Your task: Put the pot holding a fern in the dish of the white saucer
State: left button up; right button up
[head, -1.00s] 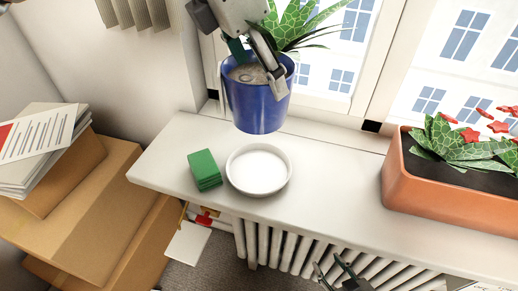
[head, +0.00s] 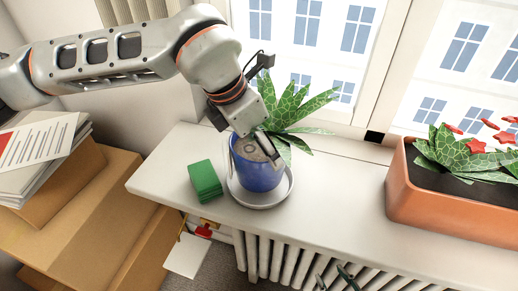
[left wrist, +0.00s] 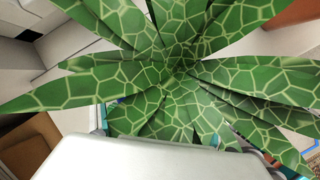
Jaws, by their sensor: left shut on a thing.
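The blue pot (head: 258,176) holds a fern (head: 292,112) with broad, pale-veined green leaves. It looks about upright within the rim of the white saucer (head: 288,194) on the sill; whether its base touches the dish is hidden. My left gripper (head: 268,150) comes down from above and is shut on the pot at its upper edge. In the left wrist view the fern (left wrist: 180,75) fills most of the picture and hides the pot and saucer. My right gripper (head: 335,280) shows only its fingertips, apart and empty, at the bottom edge, below the sill.
A green block-like stack (head: 205,180) stands close to the left of the saucer. A terracotta planter (head: 440,210) with red flowers stands on the right of the white sill (head: 335,200), with clear sill between. Cardboard boxes (head: 90,225) are at the left, a radiator (head: 290,258) below.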

pick_arm(q)
notch_tip(320, 180, down, 2)
jog(key=shift+w+f, duration=0.1)
jog(key=shift+f, duration=0.15)
jog(key=o, duration=2.1)
jog(key=shift+c, duration=0.2)
jog(key=shift+r, duration=0.25)
jog(key=v, duration=1.2)
